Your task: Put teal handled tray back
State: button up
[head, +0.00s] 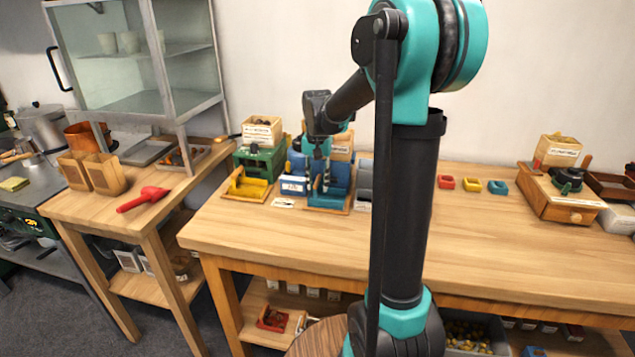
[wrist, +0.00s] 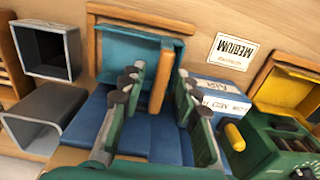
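The teal-blue tray (wrist: 125,50) sits in a wooden frame on the bench at the front of a blue unit (wrist: 100,115). Its upright wooden handle (wrist: 162,78) shows between my fingers in the wrist view. In the head view the tray (head: 328,201) is at the bench's left part, partly hidden by my gripper (head: 318,184). My gripper (wrist: 160,85) is open, with one finger on each side of the handle and gaps visible. I cannot tell how far the fingertips reach down beside the handle.
A yellow tray (head: 247,187) with a green unit (head: 262,161) stands to the left in the head view. A "MEDIUM" card (wrist: 234,51) lies beside the teal tray. A grey chute (wrist: 45,115) is on the other side. Small coloured trays (head: 470,186) lie farther right on the bench.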

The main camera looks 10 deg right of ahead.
jog(key=shift+r, duration=0.1)
notch_tip(320, 180, up, 12)
dwell(0.6)
